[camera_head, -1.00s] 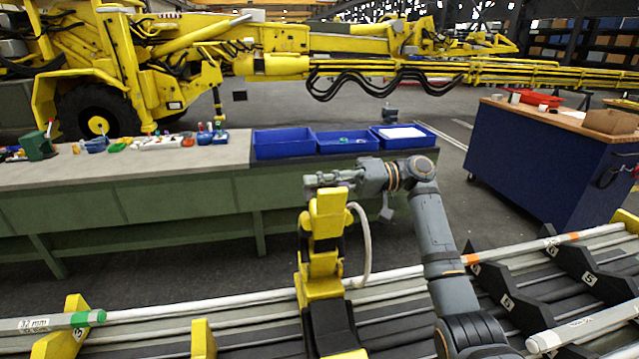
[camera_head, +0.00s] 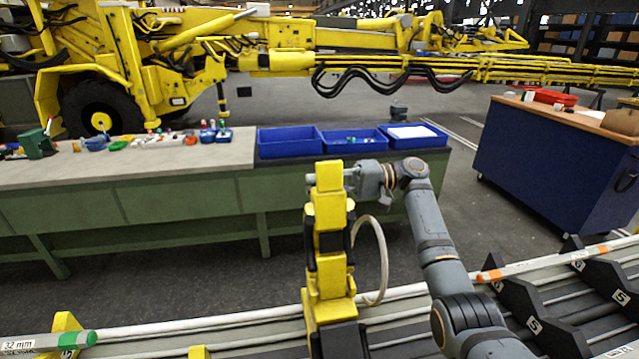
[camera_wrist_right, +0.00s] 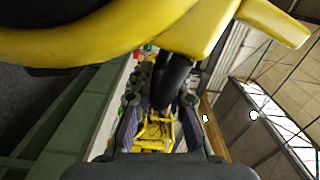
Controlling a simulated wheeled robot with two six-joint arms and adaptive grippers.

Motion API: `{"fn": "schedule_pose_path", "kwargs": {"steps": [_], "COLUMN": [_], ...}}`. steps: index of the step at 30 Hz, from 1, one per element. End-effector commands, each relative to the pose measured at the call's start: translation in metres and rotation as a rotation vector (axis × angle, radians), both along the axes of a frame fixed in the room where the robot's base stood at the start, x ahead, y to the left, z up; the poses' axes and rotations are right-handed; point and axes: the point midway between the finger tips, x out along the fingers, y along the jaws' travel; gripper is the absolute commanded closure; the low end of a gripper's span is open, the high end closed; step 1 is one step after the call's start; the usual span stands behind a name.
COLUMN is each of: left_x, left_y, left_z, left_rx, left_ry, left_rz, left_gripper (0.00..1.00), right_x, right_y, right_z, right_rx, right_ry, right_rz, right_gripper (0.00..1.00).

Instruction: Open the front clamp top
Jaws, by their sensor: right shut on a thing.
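The yellow front clamp (camera_head: 330,245) stands upright in the middle of the head view, above the pipes. Its yellow top part (camera_head: 329,178) sticks up at the upper end. My right gripper (camera_head: 350,180) is at this top part, coming in from the right. Its fingertips are mostly hidden behind the yellow part. In the right wrist view, the yellow clamp part (camera_wrist_right: 110,40) fills the upper area, and dark rod-like pieces (camera_wrist_right: 168,80) lie between the fingers of my right gripper (camera_wrist_right: 160,98). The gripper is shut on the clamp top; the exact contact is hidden. My left gripper is out of view.
A pale hose (camera_head: 382,262) loops at the clamp's right side. Long pipes (camera_head: 240,318) lie in a rack in front. Behind stands a green workbench (camera_head: 150,205) with blue bins (camera_head: 288,141). A blue cabinet (camera_head: 550,160) is at the right. Clear floor lies between.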

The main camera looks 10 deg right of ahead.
Motion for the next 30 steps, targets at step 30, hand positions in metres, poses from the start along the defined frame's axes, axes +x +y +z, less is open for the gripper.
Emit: {"fn": "schedule_pose_path", "kwargs": {"steps": [30], "left_x": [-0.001], "left_y": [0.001], "left_z": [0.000], "left_rx": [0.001], "left_ry": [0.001], "left_rz": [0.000], "left_gripper": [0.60], "right_x": [0.001], "right_y": [-0.042], "right_z": [-0.004], "right_rx": [-0.006], "right_ry": [0.006], "right_rz": [-0.001], "right_gripper": [0.64]}}
